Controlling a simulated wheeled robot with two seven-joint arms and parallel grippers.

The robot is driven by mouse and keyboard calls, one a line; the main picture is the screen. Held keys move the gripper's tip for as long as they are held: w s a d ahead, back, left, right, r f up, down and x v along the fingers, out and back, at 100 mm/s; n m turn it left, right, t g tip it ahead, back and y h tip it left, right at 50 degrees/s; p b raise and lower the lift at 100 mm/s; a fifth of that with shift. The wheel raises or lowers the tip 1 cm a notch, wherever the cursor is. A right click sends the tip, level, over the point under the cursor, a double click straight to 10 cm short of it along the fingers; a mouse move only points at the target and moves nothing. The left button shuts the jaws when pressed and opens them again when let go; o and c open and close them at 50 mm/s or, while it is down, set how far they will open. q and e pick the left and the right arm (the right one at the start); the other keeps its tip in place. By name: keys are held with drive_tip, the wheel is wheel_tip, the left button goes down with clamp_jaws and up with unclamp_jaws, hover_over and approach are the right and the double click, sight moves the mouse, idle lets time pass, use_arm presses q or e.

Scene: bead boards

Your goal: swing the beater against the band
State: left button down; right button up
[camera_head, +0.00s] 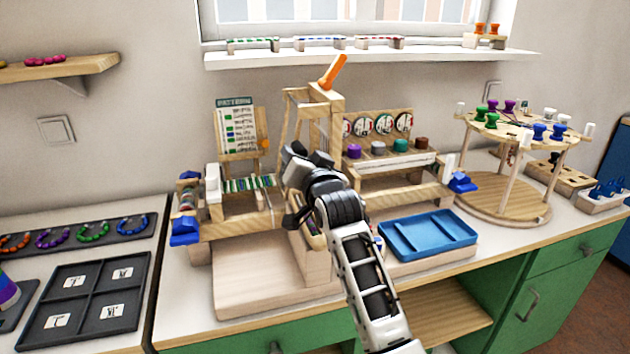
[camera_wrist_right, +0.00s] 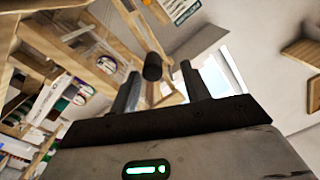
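My right gripper (camera_head: 305,158) is in front of the wooden post of the stand (camera_head: 331,105) in the head view. In the right wrist view its two dark fingers (camera_wrist_right: 158,86) are apart. A dark cylinder on a wooden stick, seemingly the beater (camera_wrist_right: 152,67), shows between the fingertips; whether they touch it I cannot tell. In the head view the beater is hidden or merges with the dark gripper. The band of green, blue and white beads (camera_head: 248,184) lies across the wooden frame left of the gripper. My left gripper is out of view.
A pattern card (camera_head: 236,125) stands behind the band. An orange lever (camera_head: 333,72) tops the post. A blue tray (camera_head: 427,234) sits right of my forearm, and a round peg stand (camera_head: 503,207) farther right. A dark compartment tray (camera_head: 85,305) lies at left.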

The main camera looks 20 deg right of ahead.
hover_over(322, 243)
drive_tip(key=w, duration=0.3)
drive_tip(key=shift+w+d+b, duration=0.15)
drive_tip(key=shift+d+b, duration=0.15)
drive_tip(key=shift+b, duration=0.1)
drive_tip(key=s+f+g, duration=0.1)
drive_tip(key=f, duration=0.1)
drive_tip(key=s+f+n, duration=0.1)
drive_tip(key=f, duration=0.1)
drive_tip(key=s+f+g+y, duration=0.1)
drive_tip(key=f, duration=0.2)
drive_tip(key=shift+s+a+n+g, duration=0.15)
drive_tip(key=shift+a+n+g, duration=0.15)
drive_tip(key=shift+a, duration=0.05)
drive_tip(key=s+a+f+n+g+y, duration=0.15)
drive_tip(key=s+f+n+g, duration=0.35)
drive_tip(key=s+f, duration=0.7)
drive_tip(key=s+a+f+n+g, duration=0.2)
drive_tip(key=s+f+g, duration=0.5)
drive_tip(key=s, duration=0.9)
drive_tip(key=w+a+f+t+y, duration=0.2)
drive_tip(key=w+a+f+t, duration=0.3)
drive_tip(key=w+f+t, duration=0.1)
drive_tip(key=shift+w+f+n+t, duration=0.25)
drive_tip(key=shift+w+n+t, duration=0.1)
drive_tip(key=shift+n+t, duration=0.05)
drive_tip(key=shift+y, duration=0.25)
